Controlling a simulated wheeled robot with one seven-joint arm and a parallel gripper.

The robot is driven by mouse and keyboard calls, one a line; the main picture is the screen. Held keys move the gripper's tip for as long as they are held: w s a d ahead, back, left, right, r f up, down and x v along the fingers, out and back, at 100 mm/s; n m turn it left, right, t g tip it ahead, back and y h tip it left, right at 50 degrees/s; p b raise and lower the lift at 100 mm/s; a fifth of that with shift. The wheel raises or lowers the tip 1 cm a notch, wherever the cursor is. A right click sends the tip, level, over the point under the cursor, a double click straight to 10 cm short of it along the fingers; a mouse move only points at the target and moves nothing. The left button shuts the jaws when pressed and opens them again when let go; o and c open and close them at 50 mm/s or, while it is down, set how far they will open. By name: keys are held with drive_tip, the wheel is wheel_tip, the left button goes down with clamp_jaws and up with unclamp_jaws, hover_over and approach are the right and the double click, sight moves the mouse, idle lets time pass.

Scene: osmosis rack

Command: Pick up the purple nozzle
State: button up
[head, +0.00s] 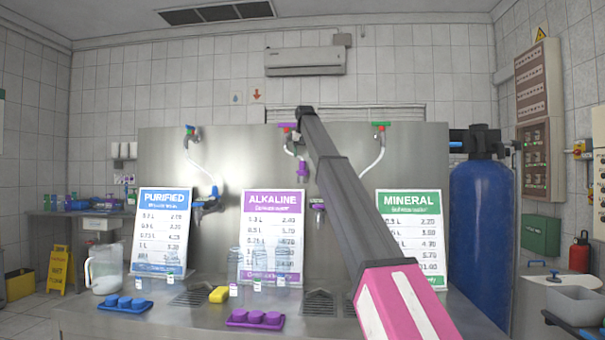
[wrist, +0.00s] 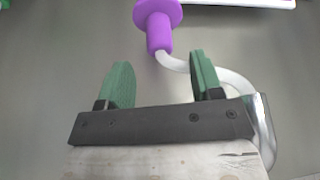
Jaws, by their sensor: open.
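The purple nozzle (head: 303,170) hangs on a white hose in front of the steel back panel, above the ALKALINE sign. In the wrist view the purple nozzle (wrist: 158,24) has a wide round flange and a narrower stem, with the white hose running from the stem. My gripper (wrist: 161,61) is open, its two green fingers apart with nothing between them. The nozzle is just beyond the fingertips, roughly in line with the gap. In the head view my arm crosses the panel and the gripper is mostly hidden at its far end.
Price signs for PURIFIED (head: 161,230), ALKALINE (head: 272,237) and MINERAL (head: 413,235) lean over the steel counter. Clear bottles, a yellow sponge (head: 218,294), a blue cap tray (head: 125,305) and a purple cap tray (head: 255,319) stand on it. A blue tank (head: 480,235) stands right.

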sight(302, 164)
drive_tip(key=shift+s+x, duration=0.15)
drive_tip(key=shift+x, duration=1.25)
drive_tip(key=shift+s+x, duration=0.15)
drive_tip(key=shift+x, duration=1.2)
drive_tip(key=shift+f, duration=0.1)
drive_tip(key=c, duration=1)
